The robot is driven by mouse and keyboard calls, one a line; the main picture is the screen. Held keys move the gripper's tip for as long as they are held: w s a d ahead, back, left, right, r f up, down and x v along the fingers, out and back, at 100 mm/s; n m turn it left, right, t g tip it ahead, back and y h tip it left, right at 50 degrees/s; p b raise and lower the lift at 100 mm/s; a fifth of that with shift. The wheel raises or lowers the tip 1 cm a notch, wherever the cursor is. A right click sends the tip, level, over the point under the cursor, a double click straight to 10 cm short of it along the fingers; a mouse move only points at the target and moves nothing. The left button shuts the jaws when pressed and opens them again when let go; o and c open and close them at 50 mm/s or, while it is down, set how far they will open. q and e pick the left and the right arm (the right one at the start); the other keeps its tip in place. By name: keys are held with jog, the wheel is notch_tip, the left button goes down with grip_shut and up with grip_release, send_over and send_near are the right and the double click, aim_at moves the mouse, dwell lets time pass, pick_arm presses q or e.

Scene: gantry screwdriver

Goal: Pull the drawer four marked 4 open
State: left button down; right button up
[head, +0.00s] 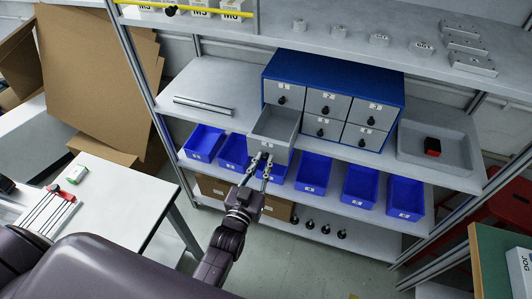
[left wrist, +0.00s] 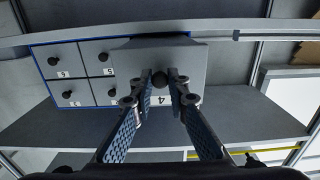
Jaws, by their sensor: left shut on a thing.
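Drawer four (head: 274,127) is the lower-left drawer of the blue cabinet (head: 336,70). It stands out well past the other drawer fronts, and its empty grey inside shows from above. In the left wrist view its grey front (left wrist: 192,62) fills the middle, with the label 4 upside down and a dark round knob (left wrist: 159,78). My left gripper (head: 261,160) is at the drawer's front, and in the left wrist view its fingertips (left wrist: 162,77) are closed around the knob. My right gripper is in neither view.
The other drawers (head: 327,104) are shut. Blue bins (head: 314,171) line the shelf below, some close to my gripper. A grey tray (head: 437,160) with a black-and-red object stands right of the cabinet. A white table (head: 110,205) is at left. Rack posts flank the shelves.

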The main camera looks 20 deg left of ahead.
pick_arm(q)
jog(key=c, duration=1.8)
grip_release()
jog(key=shift+c, duration=0.2)
jog(key=s, duration=1.2)
